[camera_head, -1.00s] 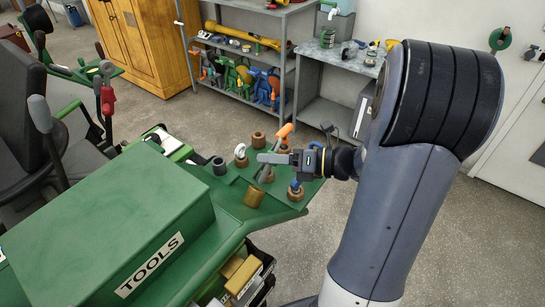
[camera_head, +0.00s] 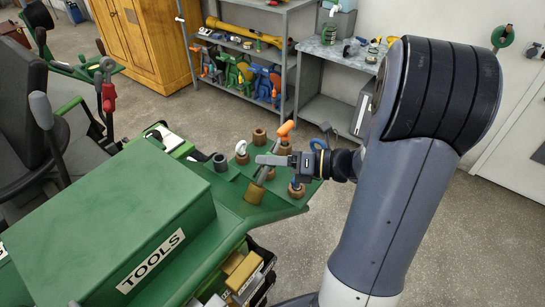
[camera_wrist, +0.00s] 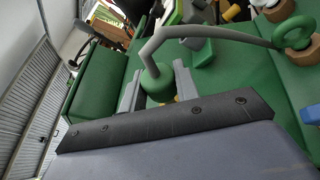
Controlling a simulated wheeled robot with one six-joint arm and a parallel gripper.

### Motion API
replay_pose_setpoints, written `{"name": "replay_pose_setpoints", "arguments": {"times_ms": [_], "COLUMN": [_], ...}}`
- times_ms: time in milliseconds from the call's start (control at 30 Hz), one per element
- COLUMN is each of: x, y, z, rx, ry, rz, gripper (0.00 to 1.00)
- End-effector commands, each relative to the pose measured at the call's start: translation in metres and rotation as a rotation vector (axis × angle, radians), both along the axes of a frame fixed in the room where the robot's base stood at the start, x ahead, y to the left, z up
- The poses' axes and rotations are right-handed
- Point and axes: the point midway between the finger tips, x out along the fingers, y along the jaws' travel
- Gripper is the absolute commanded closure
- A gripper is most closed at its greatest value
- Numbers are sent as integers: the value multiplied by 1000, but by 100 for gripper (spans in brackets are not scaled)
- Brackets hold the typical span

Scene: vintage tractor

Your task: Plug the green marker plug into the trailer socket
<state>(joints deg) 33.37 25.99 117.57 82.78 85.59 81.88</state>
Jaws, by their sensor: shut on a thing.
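My gripper (camera_head: 262,169) is shut on the green marker plug (camera_wrist: 156,84). In the wrist view the rounded green plug sits between the two grey fingers, with a grey bent stem or cable running up and right from it. In the head view the fingers hide the plug. My gripper is over the corner of the green deck (camera_head: 231,190), just above a tan cylinder (camera_head: 254,195). I cannot tell which fitting is the trailer socket, or whether the plug touches anything.
Brown round fittings stand around my gripper, one with an orange handle (camera_head: 286,128) and one with a white hook (camera_head: 241,148). A dark round cup (camera_head: 220,162) stands left of it. A green TOOLS box (camera_head: 110,225) fills the front left. Open floor lies right of the deck.

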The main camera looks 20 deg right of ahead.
Motion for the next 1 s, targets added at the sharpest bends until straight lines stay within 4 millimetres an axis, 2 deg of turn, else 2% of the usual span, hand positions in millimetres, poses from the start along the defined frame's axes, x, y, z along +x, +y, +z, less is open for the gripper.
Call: {"name": "replay_pose_setpoints", "arguments": {"times_ms": [1000], "x": [-11], "y": [15], "z": [-18], "rx": [0], "ry": [0], "rz": [0], "gripper": [93]}}
